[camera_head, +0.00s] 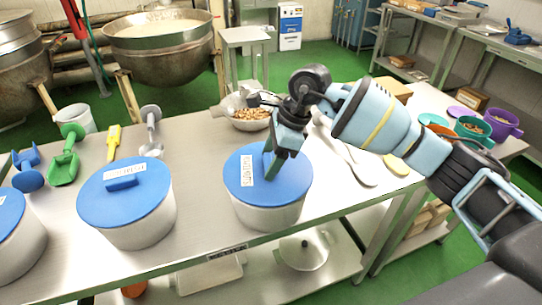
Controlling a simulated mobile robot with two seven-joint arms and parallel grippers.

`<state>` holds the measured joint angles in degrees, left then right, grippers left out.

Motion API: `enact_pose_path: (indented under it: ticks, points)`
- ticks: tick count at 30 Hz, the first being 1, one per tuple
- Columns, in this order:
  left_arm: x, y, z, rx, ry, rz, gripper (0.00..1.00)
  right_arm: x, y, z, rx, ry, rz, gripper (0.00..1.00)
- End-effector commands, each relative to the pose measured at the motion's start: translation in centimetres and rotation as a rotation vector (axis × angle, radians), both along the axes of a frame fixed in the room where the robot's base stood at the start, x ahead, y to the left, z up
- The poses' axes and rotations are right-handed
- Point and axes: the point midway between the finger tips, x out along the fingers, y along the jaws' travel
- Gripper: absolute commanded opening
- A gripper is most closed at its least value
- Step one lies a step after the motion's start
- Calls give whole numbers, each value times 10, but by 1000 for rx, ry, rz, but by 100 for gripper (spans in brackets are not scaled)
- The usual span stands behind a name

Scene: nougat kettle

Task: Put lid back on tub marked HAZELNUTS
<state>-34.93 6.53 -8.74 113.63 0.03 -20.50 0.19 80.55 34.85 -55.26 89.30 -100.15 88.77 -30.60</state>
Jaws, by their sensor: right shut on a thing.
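A white tub (268,217) stands near the front edge of the table, right of the middle tub. A blue lid (296,187) with a white label (247,167) lies over its mouth. I cannot tell whether the lid is fully seated. The label's letters are too small to read surely. My right gripper (273,168) points down over the lid and is shut on its raised blue handle, which the fingers partly hide. My left gripper is not in view.
Two more tubs with blue lids stand to the left, the middle one (143,228) and one cut by the frame edge (15,255). A bowl of nuts (249,115) sits behind my gripper. Scoops, including a green one (64,162), lie at back left. Mugs (502,124) stand far right.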

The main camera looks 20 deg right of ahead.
Motion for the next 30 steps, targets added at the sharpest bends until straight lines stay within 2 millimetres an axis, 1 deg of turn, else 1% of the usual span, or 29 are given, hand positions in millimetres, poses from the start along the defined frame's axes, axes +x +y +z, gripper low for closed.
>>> enact_pose_path:
  ticks: [6,7,12,13,18,19,21,30]
  points:
    - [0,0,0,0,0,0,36,0,0,0,0,0,0,40]
    - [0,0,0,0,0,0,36,0,0,0,0,-1,0,64]
    - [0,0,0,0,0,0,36,0,0,0,0,-1,0,86]
    - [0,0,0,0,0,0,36,0,0,0,0,-1,0,88]
    - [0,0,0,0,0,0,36,0,0,0,0,0,0,88]
    - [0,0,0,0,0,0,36,0,0,0,0,0,0,91]
    - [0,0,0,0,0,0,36,0,0,0,0,0,0,100]
    - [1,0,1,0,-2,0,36,0,0,2,0,-1,0,100]
